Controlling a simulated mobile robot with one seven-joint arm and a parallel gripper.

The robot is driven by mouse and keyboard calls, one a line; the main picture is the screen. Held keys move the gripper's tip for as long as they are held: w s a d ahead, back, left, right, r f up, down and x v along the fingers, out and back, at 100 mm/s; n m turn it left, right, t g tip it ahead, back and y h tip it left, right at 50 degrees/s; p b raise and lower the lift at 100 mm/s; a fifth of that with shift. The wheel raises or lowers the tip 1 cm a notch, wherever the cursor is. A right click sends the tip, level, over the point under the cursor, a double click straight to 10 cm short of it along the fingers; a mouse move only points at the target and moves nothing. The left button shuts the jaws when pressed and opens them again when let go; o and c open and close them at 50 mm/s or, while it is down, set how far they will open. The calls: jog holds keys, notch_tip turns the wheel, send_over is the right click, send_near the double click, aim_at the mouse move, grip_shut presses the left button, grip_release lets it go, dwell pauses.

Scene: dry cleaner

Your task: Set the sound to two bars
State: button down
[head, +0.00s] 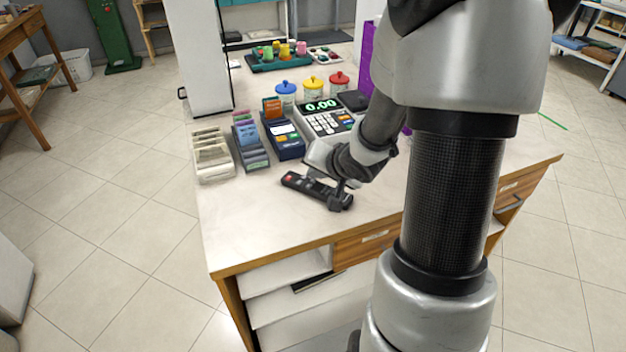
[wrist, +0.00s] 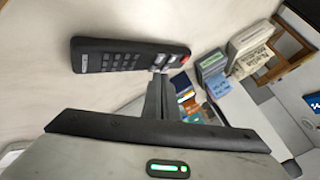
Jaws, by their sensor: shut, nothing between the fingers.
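A black remote control (head: 303,185) lies on the pale counter top, with a red button at its left end. In the wrist view the remote (wrist: 112,56) shows dark keys, pale keys and the red button near its right end. I can make out no sound bars in either view.
The counter (head: 250,225) has free room in front. Jars with blue, yellow and red lids (head: 313,86) stand further back.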

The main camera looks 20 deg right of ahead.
jog(key=shift+f, duration=0.3)
jog(key=shift+r, duration=0.1)
dwell(0.3)
jog(key=shift+r+p, duration=0.7)
jog(key=shift+p, duration=0.2)
jog(key=shift+r, duration=0.1)
notch_tip(320, 180, up, 5)
jog(key=p, duration=0.5)
jog(key=shift+p, duration=0.4)
